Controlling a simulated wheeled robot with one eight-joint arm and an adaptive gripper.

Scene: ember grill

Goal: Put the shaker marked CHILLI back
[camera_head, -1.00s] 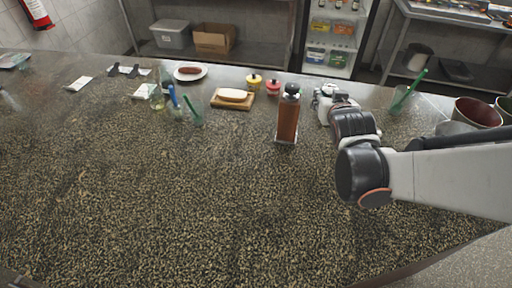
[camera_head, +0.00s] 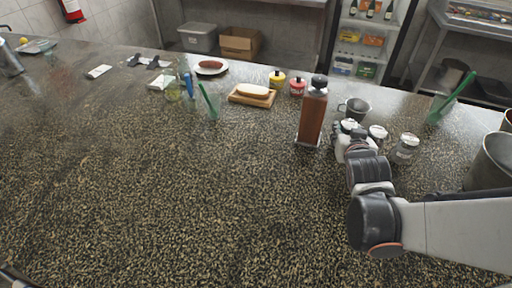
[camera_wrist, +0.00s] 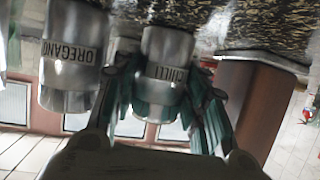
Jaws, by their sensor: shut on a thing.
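The silver shaker marked CHILLI (camera_wrist: 168,72) stands between the fingers of my gripper (camera_wrist: 165,100) in the wrist view, where the picture is upside down. My gripper is shut on it. In the head view my gripper (camera_head: 352,138) is at the counter's far right, and the CHILLI shaker (camera_head: 348,125) is mostly hidden by it. A shaker marked OREGANO (camera_wrist: 72,55) stands close beside it, apart from the fingers. In the head view two more silver-topped shakers stand to the right of my gripper, one near (camera_head: 377,133) and one farther right (camera_head: 406,148).
A grey mug (camera_head: 355,108) is behind. The front counter is clear.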

